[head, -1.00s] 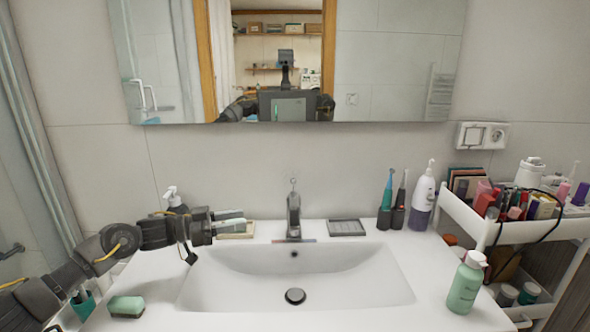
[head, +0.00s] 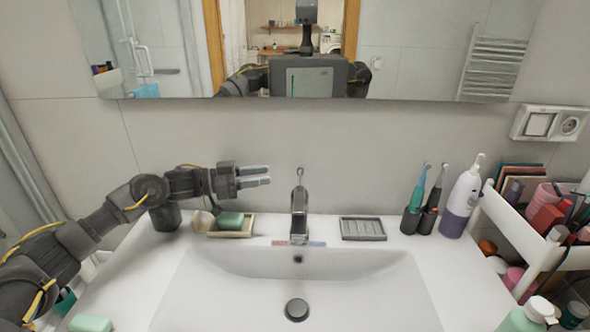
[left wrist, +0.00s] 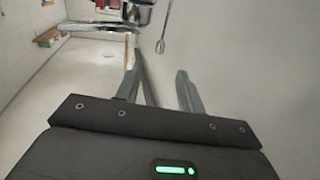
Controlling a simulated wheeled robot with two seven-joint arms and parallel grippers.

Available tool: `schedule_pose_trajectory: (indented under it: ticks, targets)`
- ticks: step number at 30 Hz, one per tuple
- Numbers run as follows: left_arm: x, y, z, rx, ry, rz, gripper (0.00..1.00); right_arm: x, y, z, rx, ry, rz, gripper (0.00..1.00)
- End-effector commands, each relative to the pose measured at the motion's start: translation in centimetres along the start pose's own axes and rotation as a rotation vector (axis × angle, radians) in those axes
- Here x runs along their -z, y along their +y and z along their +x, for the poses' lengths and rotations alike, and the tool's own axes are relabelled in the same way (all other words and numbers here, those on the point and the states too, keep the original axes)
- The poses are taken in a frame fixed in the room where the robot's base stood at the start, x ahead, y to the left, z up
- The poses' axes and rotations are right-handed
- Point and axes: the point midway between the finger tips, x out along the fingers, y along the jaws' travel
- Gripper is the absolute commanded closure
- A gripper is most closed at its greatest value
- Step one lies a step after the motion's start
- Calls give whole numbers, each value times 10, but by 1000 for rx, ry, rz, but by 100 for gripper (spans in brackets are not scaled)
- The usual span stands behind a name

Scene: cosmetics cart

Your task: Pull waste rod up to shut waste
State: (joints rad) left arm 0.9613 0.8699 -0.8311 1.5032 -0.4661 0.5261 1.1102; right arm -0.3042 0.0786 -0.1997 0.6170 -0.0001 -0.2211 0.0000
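The waste rod (head: 300,174) is a thin metal rod with a small knob, standing up behind the chrome tap (head: 299,212). It also shows in the left wrist view (left wrist: 163,32), beyond the fingertips. The round waste plug (head: 296,310) sits in the drain of the white basin (head: 235,290). My left gripper (head: 269,175) is left of the rod, at about the height of its knob in the head view. Its fingers point right, apart and empty, and do not touch the rod. In the left wrist view the gripper (left wrist: 160,88) shows a clear gap. My right gripper is not in view.
A soap dish with green soap (head: 230,219) lies below my left gripper. A grey soap tray (head: 363,229) lies right of the tap. Toothbrushes (head: 418,200) and a white-purple bottle (head: 462,198) stand further right, beside a crowded cart (head: 515,235). The mirror is above.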

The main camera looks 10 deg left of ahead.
Motion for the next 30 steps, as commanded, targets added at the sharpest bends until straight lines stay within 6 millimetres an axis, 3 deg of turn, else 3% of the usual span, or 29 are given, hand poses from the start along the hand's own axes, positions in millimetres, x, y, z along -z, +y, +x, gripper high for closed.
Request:
schedule_pose_trajectory:
  ticks: [9, 15, 28, 30]
  targets:
    - [4, 0, 60, -2, 2, 1, 62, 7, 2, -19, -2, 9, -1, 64]
    - [2, 0, 86, -1, 1, 0, 62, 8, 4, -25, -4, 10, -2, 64]
    - [0, 0, 95, -1, 0, 1, 62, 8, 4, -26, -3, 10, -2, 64]
    - [0, 0, 95, -1, 0, 0, 71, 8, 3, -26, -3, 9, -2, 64]
